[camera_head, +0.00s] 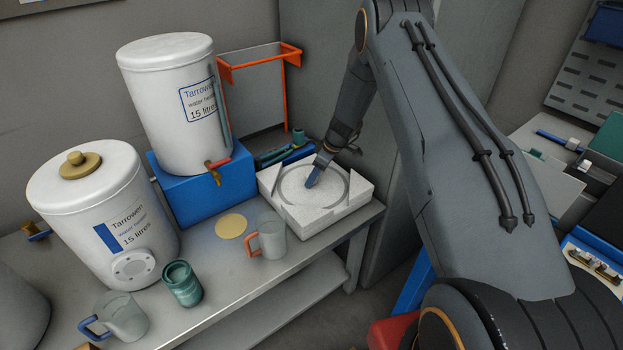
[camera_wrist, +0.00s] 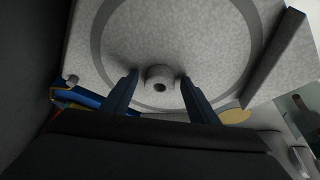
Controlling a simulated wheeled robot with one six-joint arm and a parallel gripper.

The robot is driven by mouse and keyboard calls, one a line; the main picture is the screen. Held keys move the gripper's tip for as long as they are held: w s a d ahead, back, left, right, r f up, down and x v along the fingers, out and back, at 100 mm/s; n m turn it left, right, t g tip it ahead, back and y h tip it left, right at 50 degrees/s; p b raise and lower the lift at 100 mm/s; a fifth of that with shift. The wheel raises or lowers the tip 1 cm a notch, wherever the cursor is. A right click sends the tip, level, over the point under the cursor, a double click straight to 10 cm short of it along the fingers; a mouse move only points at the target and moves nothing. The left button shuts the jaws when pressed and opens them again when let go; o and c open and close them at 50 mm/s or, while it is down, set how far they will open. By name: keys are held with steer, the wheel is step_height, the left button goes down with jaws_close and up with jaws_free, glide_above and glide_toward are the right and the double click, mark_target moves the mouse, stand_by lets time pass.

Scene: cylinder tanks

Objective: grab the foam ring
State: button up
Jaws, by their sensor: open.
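The foam ring (camera_head: 333,206) is a pale, speckled, square-edged foam block with a round groove in its top, lying on the bench's right end. It fills much of the wrist view (camera_wrist: 190,30). My gripper (camera_head: 311,182) points down at the middle of the block. In the wrist view, its two dark fingers (camera_wrist: 158,78) are apart. A small grey round boss with a hole (camera_wrist: 160,72) stands between the fingertips, with gaps seeming to show on both sides. In the head view my fingers hide this boss. I cannot tell whether the fingertips touch the foam.
Left of the foam, a mug with an orange handle (camera_head: 270,238) and a tan disc (camera_head: 231,226) are on the bench (camera_head: 215,285). A white tank (camera_head: 172,110) stands on a blue block (camera_head: 205,195), with an orange bracket (camera_head: 250,57) behind. Another tank (camera_head: 95,205) stands left.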

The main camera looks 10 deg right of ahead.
steer(key=c, duration=1.1)
